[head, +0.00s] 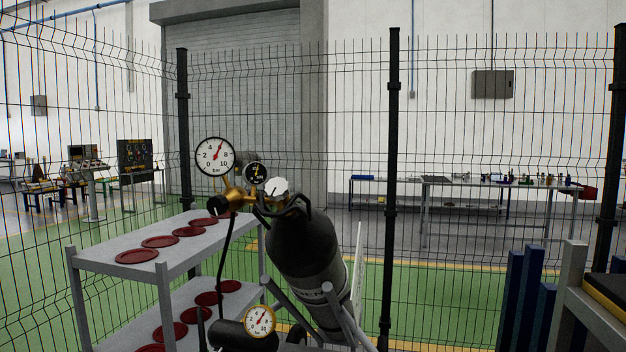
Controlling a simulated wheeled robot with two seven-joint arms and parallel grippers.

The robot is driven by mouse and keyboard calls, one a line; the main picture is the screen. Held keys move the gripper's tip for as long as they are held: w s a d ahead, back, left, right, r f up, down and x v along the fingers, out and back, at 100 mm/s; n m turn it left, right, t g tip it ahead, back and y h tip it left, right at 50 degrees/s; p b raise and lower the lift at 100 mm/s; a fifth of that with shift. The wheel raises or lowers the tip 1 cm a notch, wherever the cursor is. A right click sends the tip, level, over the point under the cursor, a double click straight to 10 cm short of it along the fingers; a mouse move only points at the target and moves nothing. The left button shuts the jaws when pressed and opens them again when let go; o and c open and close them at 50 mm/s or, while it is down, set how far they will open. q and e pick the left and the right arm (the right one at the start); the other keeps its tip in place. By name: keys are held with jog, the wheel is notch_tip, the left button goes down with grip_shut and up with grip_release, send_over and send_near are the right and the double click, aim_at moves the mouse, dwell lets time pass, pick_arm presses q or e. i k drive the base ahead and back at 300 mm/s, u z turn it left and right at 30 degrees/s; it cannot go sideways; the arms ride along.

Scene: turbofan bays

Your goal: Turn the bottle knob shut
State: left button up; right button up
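The gas bottle (302,244) is dark with a light grey lower body and partly readable lettering. It leans in a stand in the middle of the head view. Another white gauge (259,320) is low down by a dark cylinder. Neither of my grippers shows.
A grey shelf cart (115,258) with several red discs on two levels stands left of the bottle. A wire fence with dark posts (393,150) runs behind. A frame with blue uprights (512,300) is at right. A workbench (480,182) stands beyond the fence.

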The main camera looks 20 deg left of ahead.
aim_at(276, 189)
jog(key=i, duration=0.75)
jog(key=u, duration=0.75)
